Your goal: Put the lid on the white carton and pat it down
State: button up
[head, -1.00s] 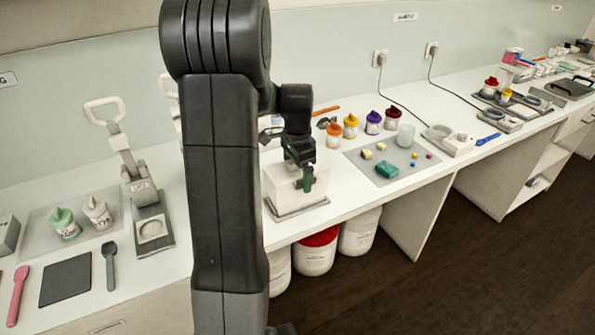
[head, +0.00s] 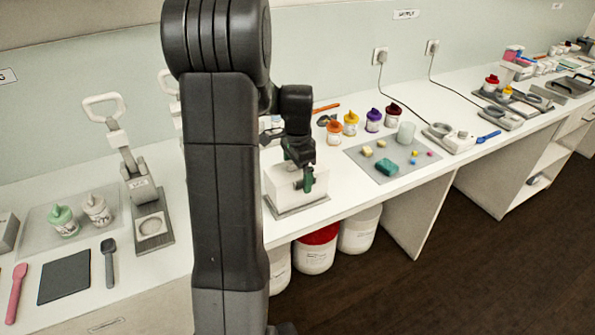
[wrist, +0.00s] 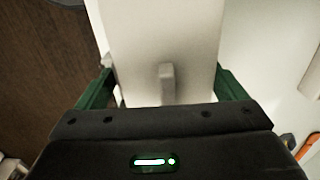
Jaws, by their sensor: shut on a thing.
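The white carton (head: 281,190) stands upright on a grey plate near the front edge of the counter. The lid is white, with a small grey upright tab (wrist: 167,83) in its middle. My gripper (head: 308,180) is at the carton's top. In the wrist view its green fingers (wrist: 165,90) straddle the lid from both sides, shut on it, with the tab between them. The lid lies at the carton's top; I cannot tell if it is fully seated, because my wrist and fingers hide part of the seam.
A grey mat (head: 410,166) with a teal block (head: 387,168) and small cubes lies to the right. Several coloured-lid jars, including an orange one (head: 334,132), stand behind. Buckets, one red-lidded (head: 318,236), stand below the counter. A lever press (head: 140,185) stands left.

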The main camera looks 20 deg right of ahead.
jog(key=shift+f, duration=0.15)
jog(key=o, duration=0.8)
jog(key=shift+c, duration=0.2)
jog(key=shift+r+p, duration=2.6)
jog(key=shift+r, duration=0.95)
jog(key=shift+s, duration=0.1)
